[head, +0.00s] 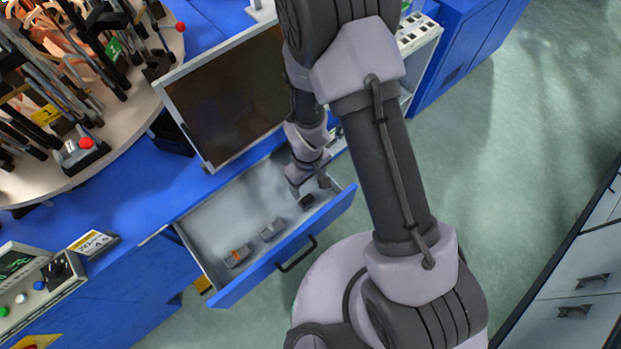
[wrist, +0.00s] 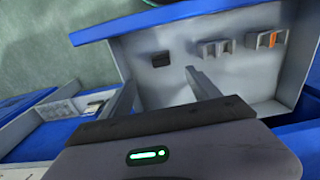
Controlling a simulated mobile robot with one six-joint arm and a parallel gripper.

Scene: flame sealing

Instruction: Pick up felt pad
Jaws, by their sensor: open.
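The small dark block that looks like the felt pad (wrist: 161,59) lies on the light grey floor of the open drawer in the wrist view. In the head view the dark pad (head: 306,201) lies near the drawer's right end, just below my gripper (head: 312,186). My gripper (wrist: 160,77) is open and empty, its two fingers reaching down into the drawer. In the wrist view the pad shows beyond the fingertips, roughly centred between them and apart from both.
The drawer (head: 203,215) is pulled out of the blue bench. It also holds two grey blocks: a plain slotted one (head: 270,230) and one with an orange insert (head: 236,257). A dark panel (head: 225,95) stands behind the drawer. Its front wall (head: 290,258) is close to my gripper.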

